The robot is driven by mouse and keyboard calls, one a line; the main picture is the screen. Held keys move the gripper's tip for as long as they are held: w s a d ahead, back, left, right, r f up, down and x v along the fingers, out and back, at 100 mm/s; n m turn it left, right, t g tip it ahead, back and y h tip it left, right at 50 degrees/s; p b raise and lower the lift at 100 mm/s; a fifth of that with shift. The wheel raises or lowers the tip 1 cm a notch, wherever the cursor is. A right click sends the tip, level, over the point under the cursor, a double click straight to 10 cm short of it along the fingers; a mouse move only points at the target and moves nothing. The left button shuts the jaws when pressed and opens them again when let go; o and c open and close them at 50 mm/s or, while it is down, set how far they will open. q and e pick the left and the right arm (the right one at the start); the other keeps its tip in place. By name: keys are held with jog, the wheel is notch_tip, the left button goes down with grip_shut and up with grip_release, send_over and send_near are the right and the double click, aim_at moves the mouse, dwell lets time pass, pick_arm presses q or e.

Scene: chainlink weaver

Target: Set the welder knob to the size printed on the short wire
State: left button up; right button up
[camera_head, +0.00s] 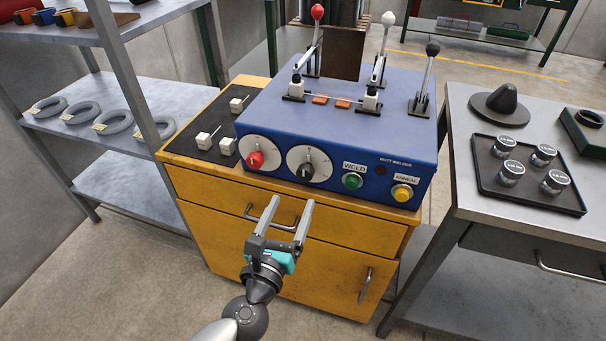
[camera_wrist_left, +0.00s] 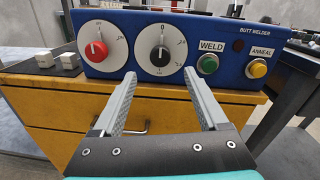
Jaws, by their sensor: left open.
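The blue butt welder (camera_head: 350,140) stands on a yellow cabinet. Its front has a red knob (camera_head: 254,160) and a black knob (camera_head: 306,171), each on a white dial. Both also show in the left wrist view, the red knob (camera_wrist_left: 96,51) left of the black knob (camera_wrist_left: 160,56). The black knob's pointer and a "0" at its dial's top show; other marks are too small to read. My left gripper (camera_head: 290,203) is open and empty, in front of and below the dials, touching neither. I cannot make out a short wire or its printed size. My right gripper is out of view.
A green WELD button (camera_head: 352,181) and a yellow ANNEAL button (camera_head: 401,193) sit right of the dials. White blocks (camera_head: 227,146) lie on a black mat at left. Levers and two copper pieces (camera_head: 320,99) top the welder. Right, a tray (camera_head: 486,188) holds several labelled metal cylinders.

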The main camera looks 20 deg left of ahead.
aim_at(304, 176)
pick_arm(q)
jog(key=w, duration=0.9)
grip_shut()
dwell(0.6)
